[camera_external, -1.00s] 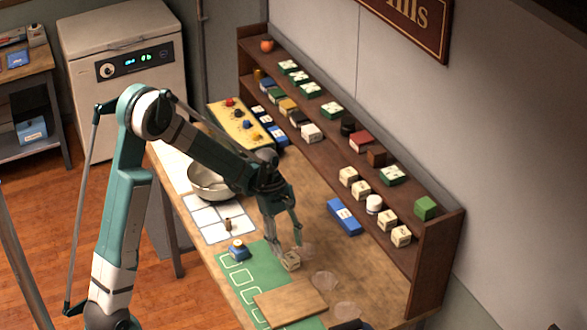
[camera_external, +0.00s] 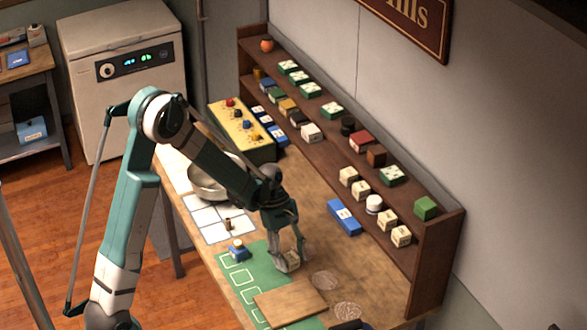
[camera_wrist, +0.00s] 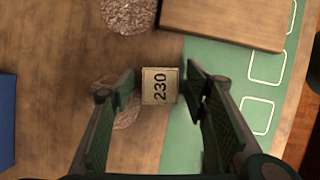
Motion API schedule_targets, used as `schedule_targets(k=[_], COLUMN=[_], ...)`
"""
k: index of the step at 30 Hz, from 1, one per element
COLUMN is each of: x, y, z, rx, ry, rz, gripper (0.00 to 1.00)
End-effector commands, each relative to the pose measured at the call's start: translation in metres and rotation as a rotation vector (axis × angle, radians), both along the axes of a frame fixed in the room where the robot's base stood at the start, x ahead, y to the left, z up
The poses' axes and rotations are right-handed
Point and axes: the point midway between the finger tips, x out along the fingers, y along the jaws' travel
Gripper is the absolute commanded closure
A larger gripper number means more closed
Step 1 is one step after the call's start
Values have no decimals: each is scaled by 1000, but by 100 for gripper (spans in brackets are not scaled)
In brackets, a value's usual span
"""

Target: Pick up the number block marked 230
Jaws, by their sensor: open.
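The number block (camera_wrist: 160,86) is a small beige cube with "230" in black on its top face, seen in the wrist view. It sits at the edge where the green mat meets the bare wood. My gripper (camera_wrist: 158,84) is open, with one finger on each side of the block in the wrist view. Small gaps show between the fingers and the block. In the external view the fingers of my gripper (camera_external: 288,264) are down around the block (camera_external: 291,261), which is partly hidden by them.
A wooden board (camera_external: 290,303) lies on the green mat (camera_external: 238,285) near the block. Round coaster-like discs (camera_external: 325,281) lie to its right. A blue-and-yellow item (camera_external: 238,251), a blue box (camera_external: 344,217) and a metal bowl (camera_external: 207,182) stand nearby. A loaded shelf (camera_external: 432,262) runs along the wall.

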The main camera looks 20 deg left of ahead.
Motion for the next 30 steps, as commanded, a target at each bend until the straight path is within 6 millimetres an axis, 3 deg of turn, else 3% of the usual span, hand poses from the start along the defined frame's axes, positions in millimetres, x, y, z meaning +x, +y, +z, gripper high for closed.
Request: schedule_targets(k=[15,22,30], x=[0,0,0], y=[0,0,0], z=[0,0,0], rx=[0,0,0], ry=[0,0,0], rz=[0,0,0], gripper=[54,82,84])
